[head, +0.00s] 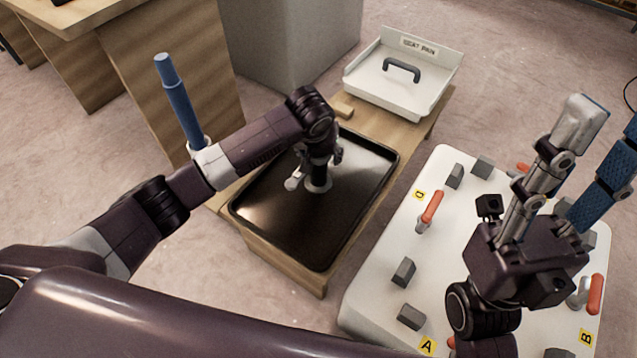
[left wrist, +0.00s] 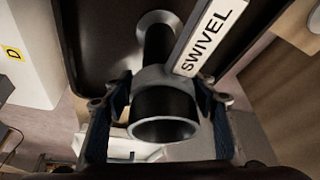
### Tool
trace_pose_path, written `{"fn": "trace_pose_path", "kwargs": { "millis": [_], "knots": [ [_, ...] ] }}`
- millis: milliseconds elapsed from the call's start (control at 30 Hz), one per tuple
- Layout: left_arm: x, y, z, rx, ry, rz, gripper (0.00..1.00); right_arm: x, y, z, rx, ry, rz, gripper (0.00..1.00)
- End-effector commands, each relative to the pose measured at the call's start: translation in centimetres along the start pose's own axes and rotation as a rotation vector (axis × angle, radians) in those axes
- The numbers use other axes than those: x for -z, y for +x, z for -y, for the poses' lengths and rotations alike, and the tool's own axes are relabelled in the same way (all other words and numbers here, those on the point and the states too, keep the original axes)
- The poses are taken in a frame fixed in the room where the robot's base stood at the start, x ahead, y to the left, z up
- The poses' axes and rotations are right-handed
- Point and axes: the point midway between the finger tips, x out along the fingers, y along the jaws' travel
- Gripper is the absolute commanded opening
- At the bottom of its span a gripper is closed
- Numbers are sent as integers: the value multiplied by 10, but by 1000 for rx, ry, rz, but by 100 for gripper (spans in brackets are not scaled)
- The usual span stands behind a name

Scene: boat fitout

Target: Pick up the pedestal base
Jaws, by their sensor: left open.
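The pedestal base (head: 319,187) stands upright on the black tray (head: 262,215) in the head view, mostly hidden under my left gripper (head: 316,168). In the left wrist view the pedestal base (left wrist: 165,105) has a pale round foot, a dark tube and a grey collar with an open dark top. My left gripper (left wrist: 157,112) is open, with one blue-padded finger on each side of the collar; I cannot tell if they touch it. My right gripper (head: 597,135) is open and empty at the right, fingers pointing up.
A white "SEAT PAN" tray (head: 385,92) with a dark handle is at the bench's far end. A blue post (head: 180,100) stands at left behind my left arm. A white fixture board (head: 375,290) with clamps is at right.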

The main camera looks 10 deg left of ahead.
Motion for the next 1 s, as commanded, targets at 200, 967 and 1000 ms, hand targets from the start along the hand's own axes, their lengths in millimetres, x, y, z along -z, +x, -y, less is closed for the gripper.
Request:
{"fn": "trace_pose_path", "kwargs": {
  "millis": [200, 967, 1000],
  "knots": [
    [-2, 33, 3, 1, 0, 0, 52, -5, -17, 0, 7, -3, -19, 40],
    [-1, 38, 3, 0, 1, 0, 7, -5, -13, 0, 12, -4, -26, 40],
    [-1, 38, 3, 0, 1, 0, 3, -5, -13, 0, 12, -4, -26, 40]
  ]
}}
